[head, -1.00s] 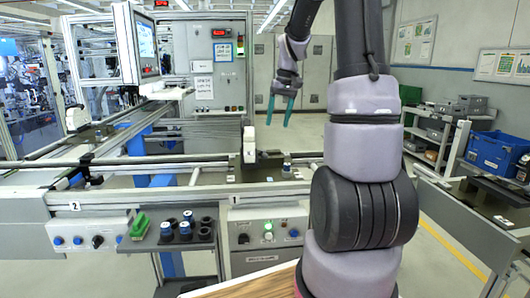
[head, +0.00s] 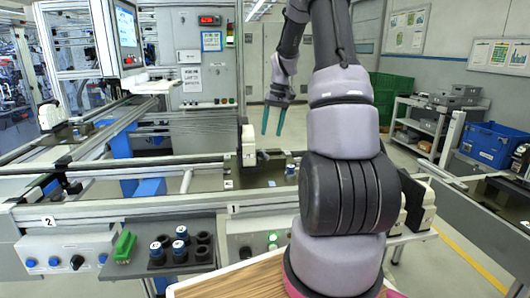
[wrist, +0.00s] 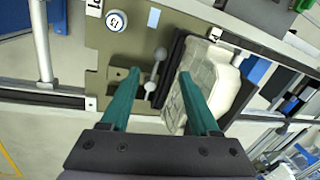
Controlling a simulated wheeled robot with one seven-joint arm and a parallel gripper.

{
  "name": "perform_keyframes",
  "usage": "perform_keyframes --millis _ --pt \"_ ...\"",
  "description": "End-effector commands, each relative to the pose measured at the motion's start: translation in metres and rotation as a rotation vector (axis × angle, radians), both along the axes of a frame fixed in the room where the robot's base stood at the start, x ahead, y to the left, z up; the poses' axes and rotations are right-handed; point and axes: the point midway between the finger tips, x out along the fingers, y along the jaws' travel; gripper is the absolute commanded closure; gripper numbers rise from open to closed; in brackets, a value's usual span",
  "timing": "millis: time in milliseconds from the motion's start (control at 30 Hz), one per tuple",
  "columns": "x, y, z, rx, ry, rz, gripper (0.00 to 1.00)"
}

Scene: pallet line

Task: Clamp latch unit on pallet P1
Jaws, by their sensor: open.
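The pallet (head: 262,181) sits at station 1 on the conveyor; it also shows as an olive plate in the wrist view (wrist: 108,52). A lever with grey ball ends (wrist: 156,66) lies over it, beside a small block. I cannot tell for sure that this is the latch unit. A tall white unit (head: 248,146) stands at the pallet, seen close in the wrist view (wrist: 228,88). A blue-and-white capped cylinder (wrist: 117,20) stands near a pallet edge. My gripper (head: 272,120) is open and empty above; its teal fingers (wrist: 159,76) flank the lever in the picture.
A rack with blue-capped cylinders (head: 180,234) and a green piece (head: 125,246) sits on the front ledge. Control panels (head: 62,258) hang below the conveyor rails (head: 120,208). A blue crate (head: 490,145) stands on the right. A screen (head: 127,36) hangs at the left.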

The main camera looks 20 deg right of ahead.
Motion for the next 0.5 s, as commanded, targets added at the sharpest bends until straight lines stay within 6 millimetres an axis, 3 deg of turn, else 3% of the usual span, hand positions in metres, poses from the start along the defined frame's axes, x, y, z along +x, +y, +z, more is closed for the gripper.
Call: perform_keyframes --millis 300,500 --pt "0.0 0.012 -0.059 0.001 0.003 0.003 0.38" --pt "0.001 0.017 -0.086 0.0 0.003 0.001 0.38"
